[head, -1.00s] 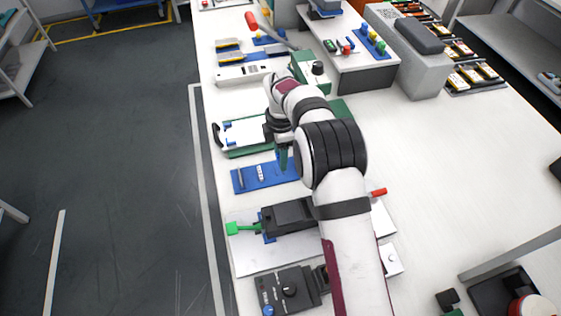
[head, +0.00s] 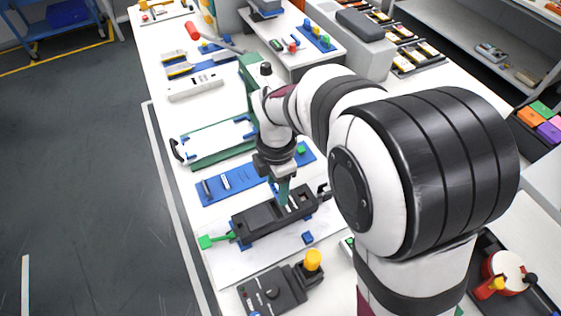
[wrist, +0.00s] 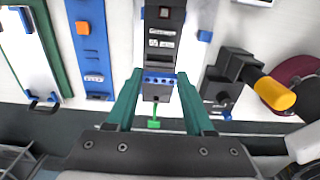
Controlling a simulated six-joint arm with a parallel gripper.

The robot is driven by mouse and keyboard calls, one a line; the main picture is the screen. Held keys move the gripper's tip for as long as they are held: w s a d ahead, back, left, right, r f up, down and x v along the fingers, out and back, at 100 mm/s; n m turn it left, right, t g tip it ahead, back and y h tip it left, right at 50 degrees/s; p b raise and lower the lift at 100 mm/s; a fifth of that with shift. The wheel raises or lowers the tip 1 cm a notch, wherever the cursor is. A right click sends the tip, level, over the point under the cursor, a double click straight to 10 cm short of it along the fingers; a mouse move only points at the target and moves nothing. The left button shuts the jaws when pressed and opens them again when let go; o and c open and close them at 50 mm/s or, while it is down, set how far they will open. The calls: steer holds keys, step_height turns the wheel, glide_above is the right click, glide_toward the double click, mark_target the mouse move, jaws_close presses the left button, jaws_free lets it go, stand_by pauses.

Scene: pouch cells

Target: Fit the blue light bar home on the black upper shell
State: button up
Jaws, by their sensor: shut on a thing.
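The black upper shell (head: 262,219) lies in a fixture with a green handle (head: 208,241) at its left end. It also shows in the wrist view (wrist: 163,22), running up the picture. My gripper (head: 283,198) points down over the shell, right of its middle in the head view. In the wrist view its green fingers (wrist: 159,80) are shut on the blue light bar (wrist: 158,79), a short blue strip with pale dots lying across the shell's width. The bar is hidden in the head view. I cannot tell whether it touches the shell or is just above it.
A blue tray (head: 209,190) with small parts lies behind the shell, and a white plate in a green fixture (head: 215,142) beyond it. A black device with a yellow knob (head: 313,260) stands in front. A small blue block (head: 307,238) lies beside the shell.

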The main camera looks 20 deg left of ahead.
steer(key=shift+f, duration=2.95)
steer(key=shift+f, duration=0.55)
steer(key=shift+r, duration=0.3)
steer(key=shift+f, duration=0.4)
stand_by(0.7)
steer(key=shift+r, duration=0.4)
steer(key=shift+f, duration=0.45)
stand_by(1.2)
